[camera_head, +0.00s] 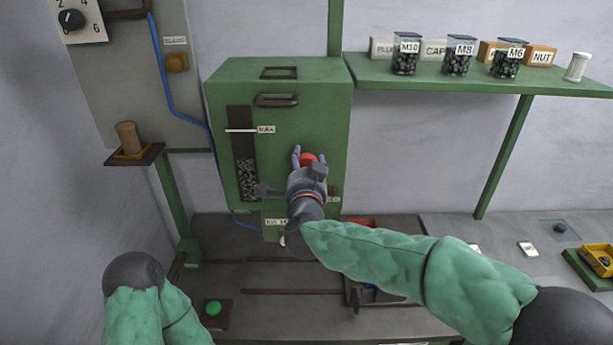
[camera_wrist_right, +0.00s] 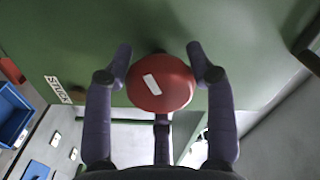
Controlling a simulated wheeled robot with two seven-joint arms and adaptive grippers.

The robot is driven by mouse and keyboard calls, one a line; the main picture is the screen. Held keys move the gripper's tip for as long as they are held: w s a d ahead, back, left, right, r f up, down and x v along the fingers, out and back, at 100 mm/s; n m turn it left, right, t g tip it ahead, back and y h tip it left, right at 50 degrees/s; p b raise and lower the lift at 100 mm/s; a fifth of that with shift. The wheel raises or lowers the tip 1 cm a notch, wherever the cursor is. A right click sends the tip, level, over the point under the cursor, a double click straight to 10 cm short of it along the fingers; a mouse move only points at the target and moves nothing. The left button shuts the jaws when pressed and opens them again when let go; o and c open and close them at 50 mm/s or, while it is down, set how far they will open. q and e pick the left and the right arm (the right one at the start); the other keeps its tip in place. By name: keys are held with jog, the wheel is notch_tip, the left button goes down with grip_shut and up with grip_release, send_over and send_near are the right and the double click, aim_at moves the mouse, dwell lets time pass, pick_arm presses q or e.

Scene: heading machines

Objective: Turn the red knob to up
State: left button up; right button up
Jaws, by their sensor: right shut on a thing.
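The red knob (camera_head: 308,159) sits on the front of the green machine cabinet (camera_head: 295,95), to the right of its level window. In the right wrist view the red knob (camera_wrist_right: 160,84) is a round disc with a white mark, tilted a little from the picture's upright. My right gripper (camera_head: 306,160) reaches the cabinet front, and in the wrist view its fingers (camera_wrist_right: 161,78) are shut around the knob's sides. My left arm shows at the lower left, but its gripper fingers cannot be made out.
A green shelf (camera_head: 450,80) with labelled jars and boxes is at the right. A green button (camera_head: 213,308) is on the bench at the lower left. A wall panel with a black dial (camera_head: 71,19) is at the upper left.

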jog(key=m+b, duration=0.1)
jog(key=m, duration=0.1)
jog(key=m+b, duration=0.1)
jog(key=b, duration=0.1)
jog(key=m+b, duration=0.2)
jog(key=shift+f+m, duration=0.3)
jog(key=m+b, duration=0.5)
jog(key=m, duration=0.1)
jog(key=m+b, duration=0.5)
jog(key=m, duration=0.1)
jog(key=shift+r+m, duration=0.1)
jog(key=shift+m, duration=0.2)
jog(key=m+b, duration=0.2)
jog(key=m, duration=0.1)
jog(key=shift+r, duration=0.1)
jog(key=shift+m+b, duration=0.65)
jog(key=shift+m, duration=0.15)
jog(key=shift+r, duration=0.15)
jog(key=o, duration=1.2)
jog(key=shift+s, duration=0.1)
